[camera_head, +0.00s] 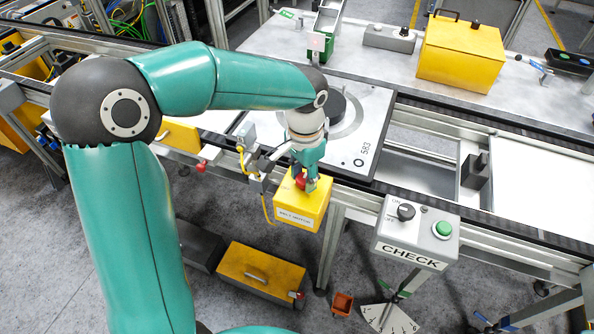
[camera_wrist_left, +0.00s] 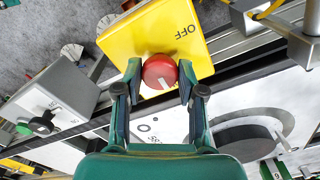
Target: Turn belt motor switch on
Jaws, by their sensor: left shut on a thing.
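The belt motor switch is a red round knob (camera_wrist_left: 158,71) with a white pointer line, on a yellow box (camera_head: 300,206) labelled BELT MOTOR. The yellow box also fills the top middle of the left wrist view (camera_wrist_left: 130,40), where the word OFF is readable. My left gripper (camera_head: 304,182) is shut on the red knob, with one finger on each side of it in the left wrist view (camera_wrist_left: 160,78). The fingers hide part of the knob in the head view. Whether the switch is on or off cannot be told. My right gripper is not in view.
A grey CHECK box (camera_head: 416,236) with a black knob and green button stands to the right. A pallet (camera_head: 372,120) marked 583 lies on the conveyor behind the switch. A large yellow box (camera_head: 460,55) sits on the bench. A yellow drawer (camera_head: 262,270) is below.

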